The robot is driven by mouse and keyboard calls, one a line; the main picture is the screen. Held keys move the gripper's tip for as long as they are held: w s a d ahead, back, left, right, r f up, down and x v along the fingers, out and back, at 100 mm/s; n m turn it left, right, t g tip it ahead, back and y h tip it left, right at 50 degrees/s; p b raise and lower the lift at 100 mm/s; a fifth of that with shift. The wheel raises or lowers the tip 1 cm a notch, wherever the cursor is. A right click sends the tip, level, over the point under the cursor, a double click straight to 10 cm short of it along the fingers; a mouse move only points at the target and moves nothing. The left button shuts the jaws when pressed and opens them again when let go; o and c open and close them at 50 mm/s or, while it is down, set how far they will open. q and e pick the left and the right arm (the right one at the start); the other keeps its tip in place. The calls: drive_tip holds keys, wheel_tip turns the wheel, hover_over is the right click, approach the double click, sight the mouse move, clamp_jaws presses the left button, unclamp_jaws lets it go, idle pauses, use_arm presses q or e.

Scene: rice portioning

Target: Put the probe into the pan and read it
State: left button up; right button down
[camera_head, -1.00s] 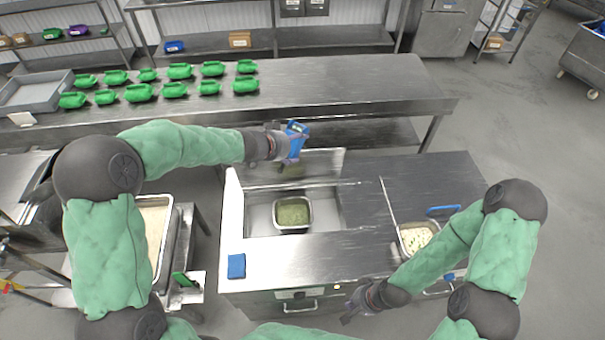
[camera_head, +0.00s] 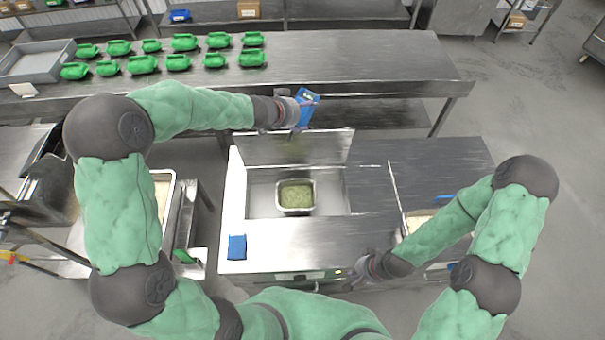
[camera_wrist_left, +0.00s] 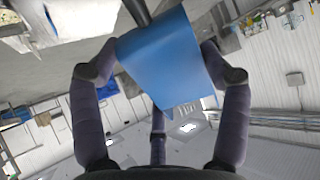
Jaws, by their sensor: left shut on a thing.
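My left gripper (camera_head: 300,106) is shut on a blue probe (camera_head: 309,106) and holds it in the air, above and behind the open well. The probe's blue body also fills the middle of the left wrist view (camera_wrist_left: 168,60), with a dark shaft leading off its top. The pan (camera_head: 296,196) is a small steel pan with green contents, set in the well below and apart from the probe. My right gripper (camera_head: 362,272) hangs at the counter's front edge, clear of the pan. Its fingers are too small to tell whether they are open.
The well's lid (camera_head: 290,148) stands raised behind the pan. A blue block (camera_head: 237,247) lies on the counter at front left. A second pan (camera_head: 416,221) is partly hidden by my right arm. Several green containers (camera_head: 143,64) line the rear table.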

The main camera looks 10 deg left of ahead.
sight(302, 121)
use_arm(q)
drive_tip(key=shift+w+f+b, duration=0.25)
drive_tip(key=shift+f+b, duration=0.65)
drive_tip(key=shift+f, duration=0.2)
drive_tip(key=shift+s+f+b, duration=0.1)
drive_tip(key=shift+f+b, duration=0.7)
drive_tip(key=shift+b, duration=0.05)
wheel_tip(302, 121, down, 41)
drive_tip(key=b, duration=4.3)
drive_tip(key=shift+f, duration=0.1)
